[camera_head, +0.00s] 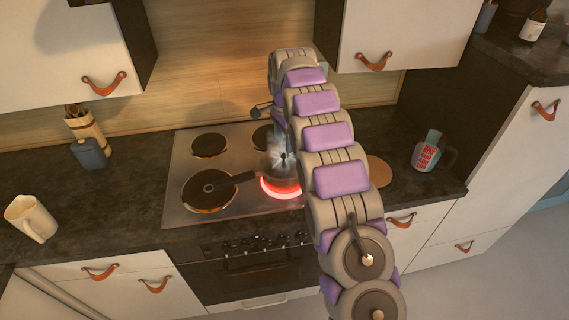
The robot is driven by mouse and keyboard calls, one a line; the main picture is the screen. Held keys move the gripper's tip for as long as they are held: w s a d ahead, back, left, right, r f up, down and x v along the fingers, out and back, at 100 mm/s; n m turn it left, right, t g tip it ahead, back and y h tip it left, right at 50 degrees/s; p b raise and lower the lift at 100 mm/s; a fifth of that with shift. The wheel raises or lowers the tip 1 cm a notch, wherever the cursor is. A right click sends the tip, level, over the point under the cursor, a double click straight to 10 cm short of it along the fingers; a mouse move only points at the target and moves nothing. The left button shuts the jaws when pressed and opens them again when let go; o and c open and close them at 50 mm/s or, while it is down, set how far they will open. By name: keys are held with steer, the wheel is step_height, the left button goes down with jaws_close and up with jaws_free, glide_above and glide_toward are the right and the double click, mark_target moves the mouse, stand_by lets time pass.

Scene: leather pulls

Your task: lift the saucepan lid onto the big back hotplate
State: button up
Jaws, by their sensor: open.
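A shiny, pale saucepan lid (282,160) with a dark knob shows at the front right of the hob, beside my arm. It appears to sit above the glowing red front right hotplate (282,190); its edges and what is under it are unclear. The back left hotplate (209,145) is bare. The back right hotplate (262,137) is partly hidden by my arm, so I cannot compare their sizes. My gripper (270,113) is above the back right of the hob, open, partly hidden behind my arm. I see nothing held in it.
A black frying pan (208,188) covers the front left hotplate, its handle pointing towards the lid. Wall cabinets (402,32) hang above.

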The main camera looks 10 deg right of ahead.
mark_target(284, 152)
step_height(284, 152, down, 5)
steer(key=shift+a+f+b, duration=0.15)
steer(key=shift+b, duration=0.7)
steer(key=shift+w, duration=0.1)
jaws_close()
